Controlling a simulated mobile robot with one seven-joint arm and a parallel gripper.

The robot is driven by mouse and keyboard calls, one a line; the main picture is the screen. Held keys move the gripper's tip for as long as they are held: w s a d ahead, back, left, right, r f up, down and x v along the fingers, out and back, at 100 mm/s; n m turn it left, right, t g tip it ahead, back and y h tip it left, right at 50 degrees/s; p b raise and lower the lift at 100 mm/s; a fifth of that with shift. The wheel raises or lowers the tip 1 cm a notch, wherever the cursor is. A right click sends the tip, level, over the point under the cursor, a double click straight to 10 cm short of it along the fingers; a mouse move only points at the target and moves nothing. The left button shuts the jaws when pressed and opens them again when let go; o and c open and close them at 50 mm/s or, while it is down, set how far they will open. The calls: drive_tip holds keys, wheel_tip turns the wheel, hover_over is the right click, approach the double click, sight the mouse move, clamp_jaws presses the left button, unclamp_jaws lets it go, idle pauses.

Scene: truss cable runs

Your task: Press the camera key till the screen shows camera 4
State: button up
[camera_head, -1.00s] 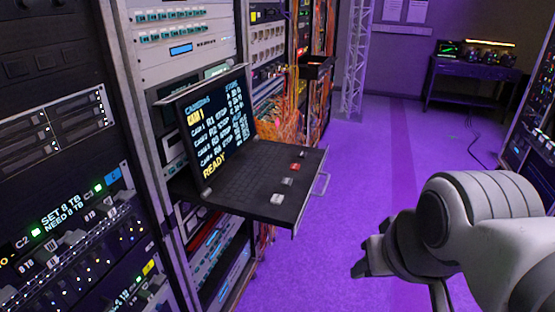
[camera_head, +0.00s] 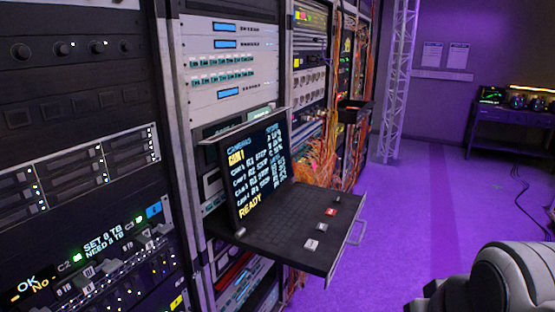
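The console screen (camera_head: 258,172) stands upright on a pull-out keyboard tray (camera_head: 345,222) in the rack. It has a "CAMERAS" heading, a yellow "CAM 1" below it, a list of camera rows and "READY" at the bottom.
A handle (camera_head: 357,233) juts from the tray's front edge. Racks with lit panels line the left. A black bin (camera_head: 354,112) sticks out beyond the tray, with orange cables near it. A truss (camera_head: 399,80) and a dark table (camera_head: 510,130) stand farther back.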

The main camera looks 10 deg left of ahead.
drive_tip(key=shift+c, duration=0.2)
clamp_jaws()
idle(1.6)
